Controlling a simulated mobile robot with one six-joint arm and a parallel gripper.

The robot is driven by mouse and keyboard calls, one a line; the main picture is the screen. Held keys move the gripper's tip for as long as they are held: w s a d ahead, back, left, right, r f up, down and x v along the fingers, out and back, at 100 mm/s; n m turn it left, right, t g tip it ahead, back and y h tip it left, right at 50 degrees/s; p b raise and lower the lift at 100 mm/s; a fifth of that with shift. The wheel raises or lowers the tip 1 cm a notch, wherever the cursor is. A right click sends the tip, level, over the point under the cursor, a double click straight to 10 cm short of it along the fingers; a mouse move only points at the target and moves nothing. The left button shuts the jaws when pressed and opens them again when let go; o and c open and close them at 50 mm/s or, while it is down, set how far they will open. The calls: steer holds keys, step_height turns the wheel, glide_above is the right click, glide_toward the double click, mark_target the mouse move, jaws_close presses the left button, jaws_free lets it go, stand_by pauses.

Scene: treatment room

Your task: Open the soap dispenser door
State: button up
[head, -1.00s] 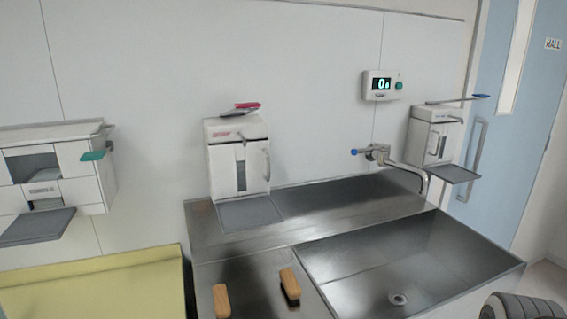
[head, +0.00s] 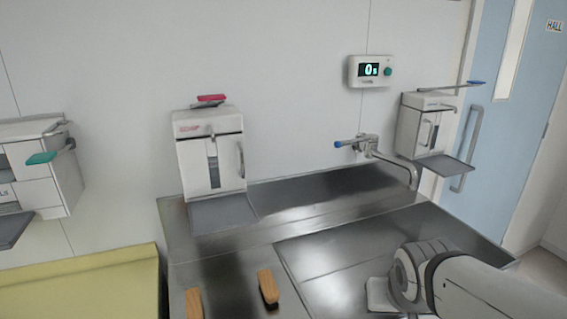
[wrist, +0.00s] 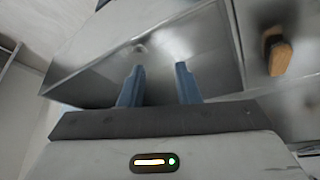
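The soap dispenser (head: 190,165) is a white wall box with a red label and a red lever on top, left of centre in the head view. Its front door (head: 229,165) looks closed, with a dark window and a vertical handle (head: 241,160) at its right side. A grey tray sticks out below. My gripper (wrist: 157,68) shows in the wrist view with its two blue fingers apart and nothing between them, over the sink. In the head view my arm is at the lower right; the fingertips cannot be made out there. The dispenser is not in the wrist view.
A steel sink (head: 330,240) with a tap (head: 365,145) lies below and right of the dispenser. Two wooden-backed brushes (head: 268,286) lie on the counter. A second dispenser (head: 425,125) with a blue lever and a towel dispenser (head: 50,185) flank it. A timer (head: 369,71) hangs above.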

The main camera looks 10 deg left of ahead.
steer(key=w+a+r+n+t+y, duration=0.1)
steer(key=w+a+r+t, duration=0.1)
steer(key=w+a, duration=0.15)
steer(key=w+a+r+n+t, duration=0.1)
steer(key=w+a+r+t, duration=0.1)
steer(key=w, duration=0.3)
steer(key=w+a+r+n+t+y+p, duration=0.1)
steer(key=w+a+r+n+y, duration=0.1)
steer(key=a, duration=0.7)
steer(key=w+a+r+n+t+y+p, duration=0.1)
steer(key=w+a+r+y+p, duration=0.1)
steer(key=w+a+r+y, duration=0.3)
steer(key=w+a+r+n+t+y+p, duration=0.2)
steer(key=w+a+r+y, duration=0.2)
steer(key=a, duration=0.9)
steer(key=shift+w+r+n, duration=0.3)
steer(key=shift+w+r, duration=0.25)
steer(key=shift+r, duration=0.1)
steer(key=shift+c, duration=0.5)
jaws_close()
